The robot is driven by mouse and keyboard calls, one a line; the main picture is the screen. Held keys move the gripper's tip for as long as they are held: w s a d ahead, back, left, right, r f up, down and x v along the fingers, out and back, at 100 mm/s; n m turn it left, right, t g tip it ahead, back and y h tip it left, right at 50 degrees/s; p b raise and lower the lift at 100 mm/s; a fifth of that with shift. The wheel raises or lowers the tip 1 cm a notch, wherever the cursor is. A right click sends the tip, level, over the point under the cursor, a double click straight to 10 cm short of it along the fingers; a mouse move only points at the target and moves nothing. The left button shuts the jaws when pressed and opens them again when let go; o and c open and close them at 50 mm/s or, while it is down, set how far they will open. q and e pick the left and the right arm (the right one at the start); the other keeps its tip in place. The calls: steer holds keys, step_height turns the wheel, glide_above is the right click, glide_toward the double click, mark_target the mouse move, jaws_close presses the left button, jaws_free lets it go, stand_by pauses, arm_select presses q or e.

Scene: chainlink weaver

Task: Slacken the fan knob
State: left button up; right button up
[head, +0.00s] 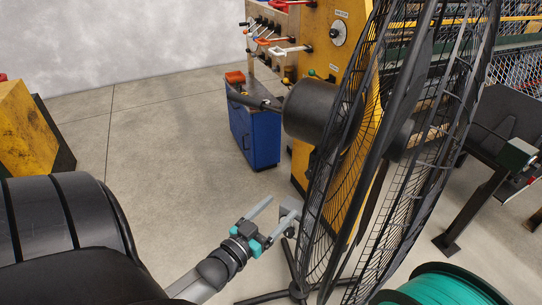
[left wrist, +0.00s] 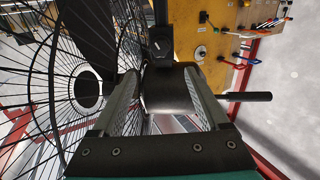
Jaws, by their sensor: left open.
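The pedestal fan (head: 310,108) stands at the right of the head view, with its dark motor housing behind a large black wire cage. A dark bar sticks out left from the housing. In the left wrist view the housing (left wrist: 168,92) shows between my fingers, and a small dark block with a round face (left wrist: 160,43), which looks like the fan knob, sits just beyond the fingertips. I cannot make out the knob clearly in the head view. My left gripper (head: 281,206) is open and empty, low beside the fan cage and stand. My right gripper is not in view.
A blue cabinet (head: 256,138) and a yellow panel (head: 342,62) with tools and a dial stand behind the fan. A teal spool (head: 440,290) lies at front right. A yellow block (head: 30,128) is at left. The floor between is clear.

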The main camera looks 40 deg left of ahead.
arm_select(q)
steer(key=shift+s, duration=1)
steer(key=s+d+f+g+b, duration=0.2)
steer(key=s+f+g, duration=0.1)
steer(key=f, duration=0.8)
steer(key=s+d+f+g+b, duration=0.2)
steer(key=s+f+g+b, duration=0.15)
steer(key=f, duration=0.65)
steer(key=s+d+f+g+b, duration=0.15)
steer(key=s+f, duration=0.25)
steer(key=f, duration=0.7)
steer(key=s+d+f+m+g+b, duration=0.1)
steer(key=s+d+f+g+b, duration=0.1)
steer(key=s+f, duration=0.7)
steer(key=s+d+f+m+g+h+b, duration=0.1)
steer(key=s+d+f+m+g+b, duration=0.1)
steer(key=s+d+f+g, duration=0.3)
steer(key=s+f+g+b, duration=0.1)
steer(key=s+f+g, duration=0.1)
steer(key=s+f, duration=0.2)
steer(key=shift+s+d+m+b, duration=0.15)
steer(key=shift+s+m+b, duration=0.2)
steer(key=shift+s, duration=1)
